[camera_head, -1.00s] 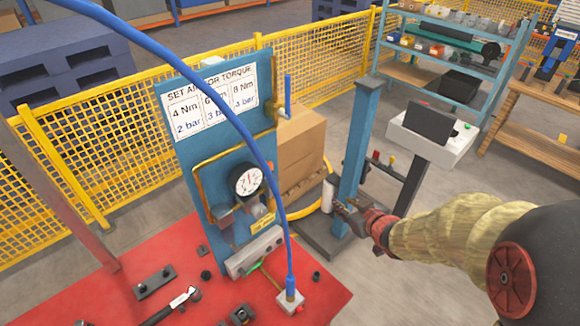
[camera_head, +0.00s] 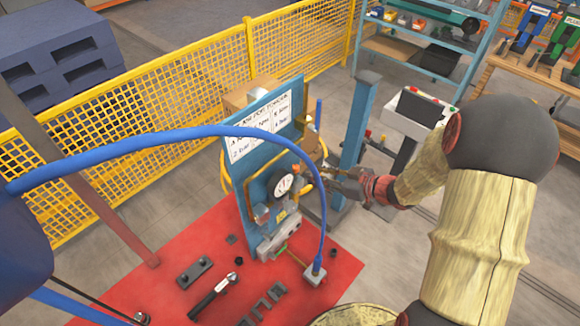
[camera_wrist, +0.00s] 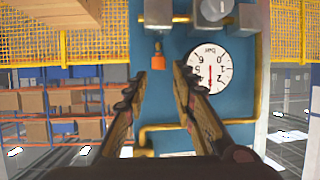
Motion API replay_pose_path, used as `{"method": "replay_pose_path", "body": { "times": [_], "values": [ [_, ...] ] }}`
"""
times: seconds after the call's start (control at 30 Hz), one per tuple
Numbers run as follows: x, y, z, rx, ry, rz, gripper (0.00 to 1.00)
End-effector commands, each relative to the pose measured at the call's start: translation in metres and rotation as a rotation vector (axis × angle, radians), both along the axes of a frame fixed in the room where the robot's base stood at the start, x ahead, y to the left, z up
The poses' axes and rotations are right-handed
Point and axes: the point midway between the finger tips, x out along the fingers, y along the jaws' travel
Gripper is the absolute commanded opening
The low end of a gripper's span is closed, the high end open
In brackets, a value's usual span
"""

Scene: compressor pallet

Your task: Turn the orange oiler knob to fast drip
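The small orange knob (camera_wrist: 158,61) shows in the wrist view, under a metal fitting on the blue panel (camera_wrist: 172,112). My gripper (camera_wrist: 159,72) is open and empty, with one finger on each side of the knob's line. The fingertips appear just below the knob in the picture; I cannot tell the depth gap, and no contact shows. The round pressure gauge (camera_wrist: 210,70) is right of the knob, partly behind the right finger.
Yellow pipe (camera_wrist: 152,134) and grey cylindrical fittings (camera_wrist: 213,10) surround the knob. A blue post (camera_head: 357,140) stands close behind my gripper.

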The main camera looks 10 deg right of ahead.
Motion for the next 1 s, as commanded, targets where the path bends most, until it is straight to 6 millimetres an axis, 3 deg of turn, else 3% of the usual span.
{"method": "replay_pose_path", "body": {
  "times": [0.17, 0.6, 1.0],
  "values": [
    [0.008, 0.009, 0.0, 0.017, -0.004, 0.006, 0.26],
    [0.05, 0.044, -0.023, 0.015, -0.004, 0.004, 0.26],
    [0.055, 0.048, -0.027, 0.015, -0.003, 0.002, 0.26]
  ]
}}
